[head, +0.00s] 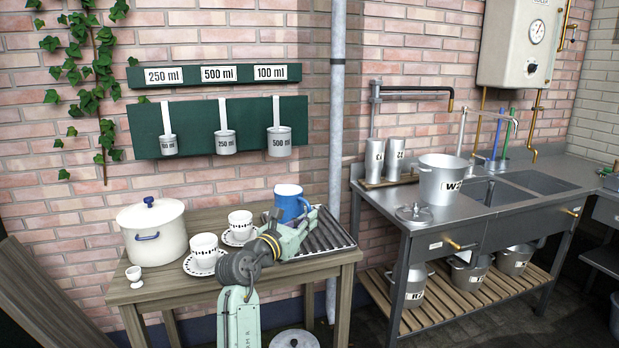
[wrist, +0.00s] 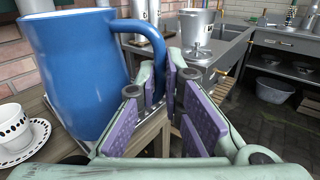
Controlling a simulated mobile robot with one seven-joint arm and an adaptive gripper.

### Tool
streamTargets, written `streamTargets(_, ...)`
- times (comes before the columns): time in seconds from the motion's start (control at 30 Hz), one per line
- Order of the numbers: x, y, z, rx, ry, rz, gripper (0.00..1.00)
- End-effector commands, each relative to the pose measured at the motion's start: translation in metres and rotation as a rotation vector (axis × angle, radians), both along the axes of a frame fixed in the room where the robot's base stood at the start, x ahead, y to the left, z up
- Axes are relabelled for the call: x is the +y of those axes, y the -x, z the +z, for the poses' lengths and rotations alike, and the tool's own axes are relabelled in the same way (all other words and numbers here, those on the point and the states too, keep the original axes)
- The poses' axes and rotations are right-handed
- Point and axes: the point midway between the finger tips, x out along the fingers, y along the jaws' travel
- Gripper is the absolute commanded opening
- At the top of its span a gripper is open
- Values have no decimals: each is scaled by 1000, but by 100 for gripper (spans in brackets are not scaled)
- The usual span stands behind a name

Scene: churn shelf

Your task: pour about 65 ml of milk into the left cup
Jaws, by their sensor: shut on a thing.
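A blue jug (head: 288,200) is upright at the table's right, by the ribbed rack; its base is hidden behind my gripper in the head view. In the wrist view the jug (wrist: 80,75) fills the left, and its handle (wrist: 154,48) runs down between the finger pads. My gripper (wrist: 168,95) is shut on that handle. The left cup (head: 204,246), white with a dark pattern, stands on a saucer. A similar cup (head: 240,221) stands behind it to the right on its own saucer. The milk inside the jug is not visible. I cannot tell whether the jug touches the table.
A white pot (head: 152,236) and an egg cup (head: 134,275) stand at the wooden table's left. The ribbed rack (head: 328,236) lies at its right end. Measuring ladles (head: 225,142) hang on the wall. A metal sink bench (head: 460,222) stands to the right.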

Motion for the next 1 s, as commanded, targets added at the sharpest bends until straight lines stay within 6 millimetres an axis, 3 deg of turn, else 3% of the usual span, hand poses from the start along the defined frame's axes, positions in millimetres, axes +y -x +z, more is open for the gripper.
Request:
streamTargets(0.17, 6, 8, -50, 0, -4, 4, 0)
streamTargets(0.37, 14, 29, -133, -4, -5, 20, 0)
streamTargets(0.7, 15, 99, -296, -17, 4, 104, 0)
streamTargets(0.9, 7, 149, -372, -15, 10, 181, 0)
streamTargets(1.0, 2, 170, -398, -11, 10, 219, 0)
